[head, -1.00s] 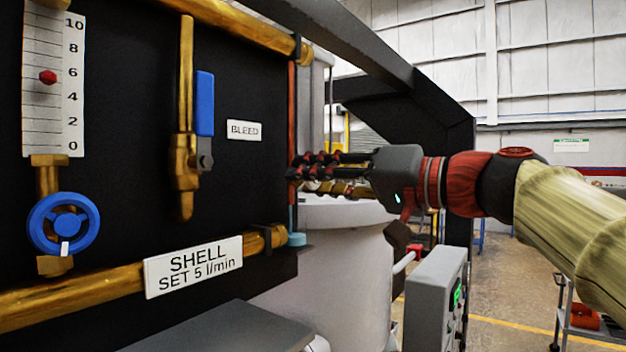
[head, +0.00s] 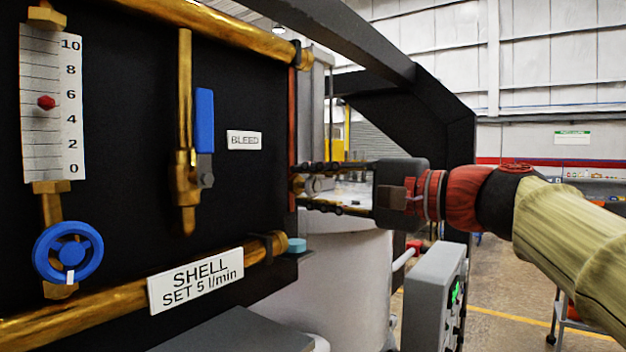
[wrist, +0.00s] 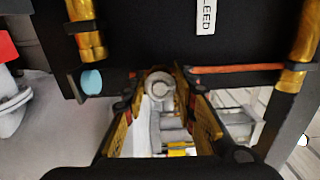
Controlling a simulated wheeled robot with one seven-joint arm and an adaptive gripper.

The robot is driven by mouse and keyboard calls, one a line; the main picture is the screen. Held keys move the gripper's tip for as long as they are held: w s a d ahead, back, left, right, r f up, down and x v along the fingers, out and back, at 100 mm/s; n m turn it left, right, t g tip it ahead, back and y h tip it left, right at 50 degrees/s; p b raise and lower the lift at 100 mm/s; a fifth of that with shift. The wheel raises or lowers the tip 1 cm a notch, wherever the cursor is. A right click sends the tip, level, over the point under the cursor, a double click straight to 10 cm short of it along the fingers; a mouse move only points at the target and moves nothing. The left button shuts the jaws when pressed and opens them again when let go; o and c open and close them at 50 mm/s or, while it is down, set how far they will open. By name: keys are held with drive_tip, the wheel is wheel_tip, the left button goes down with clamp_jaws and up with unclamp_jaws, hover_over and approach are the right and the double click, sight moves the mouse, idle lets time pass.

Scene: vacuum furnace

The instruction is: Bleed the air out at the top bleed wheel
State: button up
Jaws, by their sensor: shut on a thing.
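The bleed wheel (wrist: 160,88) is a small grey round knob, seen in the wrist view between my fingers. In the head view it is a small grey shape (head: 316,185) at the right edge of the black panel. My gripper (head: 298,186) reaches in from the right, one finger above the wheel and one below. It is shut on the wheel, and the fingers partly hide it. The white BLEED label (head: 244,140) is on the panel left of the wheel; part of it also shows in the wrist view (wrist: 206,16).
A brass valve with a blue lever (head: 204,121) hangs left of the label. A flow gauge (head: 40,125) has its red float just under 6, above a blue handwheel (head: 68,251). A brass pipe (head: 90,294) carries the SHELL label (head: 195,280). A grey box (head: 433,298) stands below my arm.

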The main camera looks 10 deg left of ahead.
drive_tip(key=shift+m, duration=0.6)
drive_tip(key=shift+f+m+p, duration=0.1)
drive_tip(key=shift+m+p, duration=0.2)
drive_tip(key=o, duration=1.1)
drive_tip(key=shift+o, duration=0.4)
drive_tip(key=shift+d, duration=0.1)
drive_tip(key=v, duration=1.1)
drive_tip(key=shift+d, duration=0.4)
